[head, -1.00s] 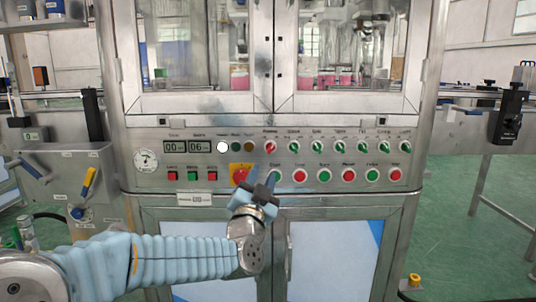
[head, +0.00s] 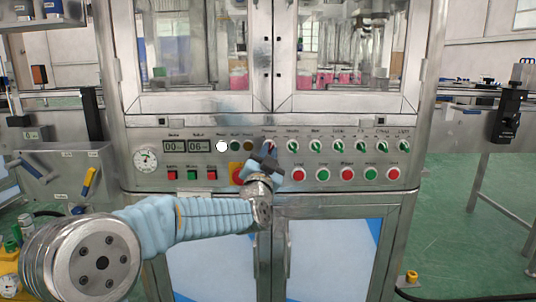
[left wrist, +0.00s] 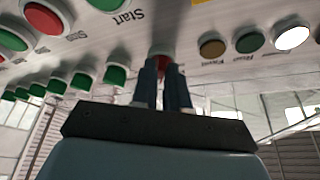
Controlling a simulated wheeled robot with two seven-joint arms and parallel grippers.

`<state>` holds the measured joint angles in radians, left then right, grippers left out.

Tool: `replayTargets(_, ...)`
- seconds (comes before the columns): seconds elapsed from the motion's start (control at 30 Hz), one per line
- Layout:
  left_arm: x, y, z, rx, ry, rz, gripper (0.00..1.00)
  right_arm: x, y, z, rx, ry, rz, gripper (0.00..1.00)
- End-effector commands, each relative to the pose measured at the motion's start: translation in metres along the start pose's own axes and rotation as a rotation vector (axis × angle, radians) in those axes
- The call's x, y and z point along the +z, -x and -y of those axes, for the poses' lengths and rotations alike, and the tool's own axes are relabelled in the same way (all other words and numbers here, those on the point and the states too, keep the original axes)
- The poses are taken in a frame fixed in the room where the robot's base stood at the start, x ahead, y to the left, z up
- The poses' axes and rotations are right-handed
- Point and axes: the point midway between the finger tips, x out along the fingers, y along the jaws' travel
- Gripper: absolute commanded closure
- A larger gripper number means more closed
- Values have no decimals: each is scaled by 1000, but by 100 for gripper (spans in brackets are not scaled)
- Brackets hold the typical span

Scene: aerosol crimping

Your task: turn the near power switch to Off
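The power switch (head: 270,144), a red-handled knob at the left end of the row of selector switches, is mostly hidden behind my left gripper (head: 268,158) in the head view. In the left wrist view the red knob (left wrist: 163,66) shows between the two dark fingertips of the left gripper (left wrist: 163,72). The fingers straddle it, with a narrow gap between them. I cannot tell whether they press on it. The knob's exact angle is hidden. My right gripper is in neither view.
Several green selector switches (head: 315,146) run to the right. Below are red and green push buttons, including a red one (head: 297,174). A white lamp (head: 222,146) and two dark lamps lie to the left. The red emergency stop on its yellow plate (head: 236,174) is partly covered by my gripper.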

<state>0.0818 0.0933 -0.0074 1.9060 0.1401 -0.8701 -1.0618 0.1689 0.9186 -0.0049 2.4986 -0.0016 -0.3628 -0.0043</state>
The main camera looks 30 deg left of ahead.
Motion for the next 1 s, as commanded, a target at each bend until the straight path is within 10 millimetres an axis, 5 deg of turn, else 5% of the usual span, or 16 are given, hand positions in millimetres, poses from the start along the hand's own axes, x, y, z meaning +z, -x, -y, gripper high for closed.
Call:
replayTargets(0.47, 1, 1, -1, -9, 22, -1, 100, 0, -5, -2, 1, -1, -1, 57)
replayTargets(1.0, 3, 1, -6, -155, 373, -2, 100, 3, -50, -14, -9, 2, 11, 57)
